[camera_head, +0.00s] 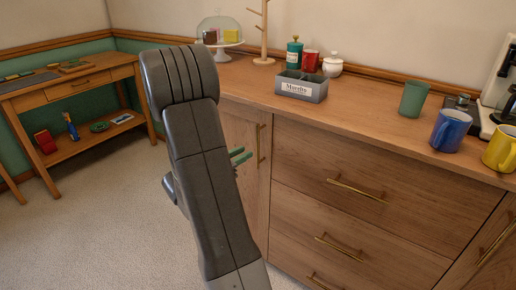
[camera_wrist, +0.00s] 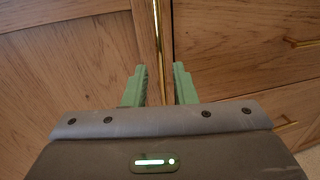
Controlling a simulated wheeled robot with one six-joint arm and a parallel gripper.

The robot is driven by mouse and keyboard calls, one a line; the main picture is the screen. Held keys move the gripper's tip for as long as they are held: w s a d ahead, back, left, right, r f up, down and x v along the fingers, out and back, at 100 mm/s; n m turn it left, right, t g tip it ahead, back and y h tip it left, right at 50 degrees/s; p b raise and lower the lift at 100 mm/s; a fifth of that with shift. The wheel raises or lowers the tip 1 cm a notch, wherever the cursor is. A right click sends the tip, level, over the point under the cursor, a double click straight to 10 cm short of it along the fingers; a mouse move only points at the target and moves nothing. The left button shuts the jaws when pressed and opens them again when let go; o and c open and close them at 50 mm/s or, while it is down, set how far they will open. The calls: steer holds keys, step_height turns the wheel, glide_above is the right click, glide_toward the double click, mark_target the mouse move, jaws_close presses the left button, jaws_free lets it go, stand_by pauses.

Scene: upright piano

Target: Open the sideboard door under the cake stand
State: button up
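The sideboard door (camera_head: 236,122) is a wooden panel below the glass-domed cake stand (camera_head: 220,35); it looks shut. Its vertical brass handle (camera_head: 261,145) is near the door's right edge. In the wrist view the door (camera_wrist: 75,55) fills the left side, and the handle (camera_wrist: 157,30) runs down the middle. My gripper (camera_wrist: 160,75) is open, with its green fingers on either side of the handle's line. I cannot tell whether the handle is between the fingertips or just ahead of them. In the head view my gripper (camera_head: 240,157) is beside the handle, partly hidden by my arm.
Drawers with brass handles (camera_head: 357,190) are right of the door. The sideboard top holds a grey box (camera_head: 301,87), a green cup (camera_head: 413,98), a blue mug (camera_head: 451,131) and a yellow mug (camera_head: 500,150). A wooden desk (camera_head: 70,88) stands at the left. Carpet (camera_head: 90,220) is clear.

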mark_target(257, 146)
steer(key=b+x, duration=0.1)
steer(key=x, duration=0.6)
steer(key=shift+d, duration=0.1)
jaws_close()
